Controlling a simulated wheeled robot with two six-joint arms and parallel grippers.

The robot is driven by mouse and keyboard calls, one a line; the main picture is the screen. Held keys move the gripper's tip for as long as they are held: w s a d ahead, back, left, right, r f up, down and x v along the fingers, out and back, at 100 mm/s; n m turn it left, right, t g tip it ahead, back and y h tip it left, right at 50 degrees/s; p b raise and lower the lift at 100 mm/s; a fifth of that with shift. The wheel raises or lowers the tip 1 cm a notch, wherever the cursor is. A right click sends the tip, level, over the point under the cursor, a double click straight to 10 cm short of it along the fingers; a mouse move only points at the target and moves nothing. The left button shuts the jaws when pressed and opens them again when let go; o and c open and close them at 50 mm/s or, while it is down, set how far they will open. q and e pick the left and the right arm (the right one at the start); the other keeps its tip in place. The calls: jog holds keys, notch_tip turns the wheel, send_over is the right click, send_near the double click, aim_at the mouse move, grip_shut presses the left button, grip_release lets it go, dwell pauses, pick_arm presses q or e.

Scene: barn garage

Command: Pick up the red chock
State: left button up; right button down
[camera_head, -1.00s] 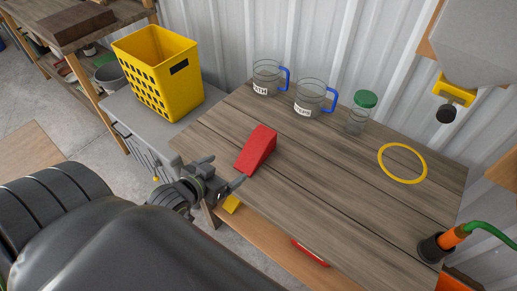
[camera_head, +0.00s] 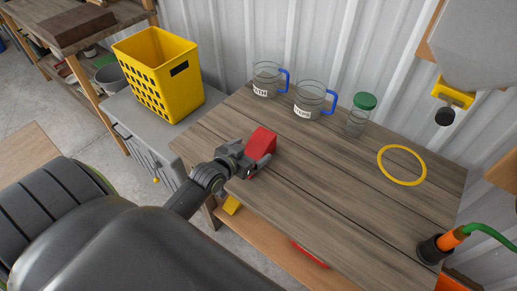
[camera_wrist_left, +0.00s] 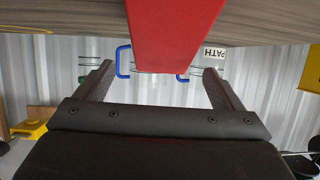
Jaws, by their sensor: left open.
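The red chock (camera_head: 262,142) lies on the wooden workbench (camera_head: 330,180), near its left front edge. My left gripper (camera_head: 252,163) is at the chock's near end, with its fingers open and partly covering it in the head view. In the left wrist view the chock (camera_wrist_left: 172,35) reaches down between the two open fingers (camera_wrist_left: 157,80), with a gap on each side. My right gripper is not in view.
Two glass mugs with blue handles (camera_head: 309,101) and a green-lidded jar (camera_head: 360,114) stand at the back of the bench. A yellow ring (camera_head: 402,165) lies to the right. A yellow basket (camera_head: 158,72) stands on a grey cabinet at left. The bench middle is clear.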

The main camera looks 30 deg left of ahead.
aim_at(258, 144)
pick_arm(q)
jog(key=shift+p+x, duration=0.3)
jog(key=shift+x, duration=2.3)
jog(key=shift+a+r, duration=0.1)
jog(key=shift+a, duration=0.05)
jog(key=c, duration=1.4)
jog(key=shift+w+r, duration=0.1)
jog(key=shift+r, duration=0.05)
jog(key=shift+c, duration=0.4)
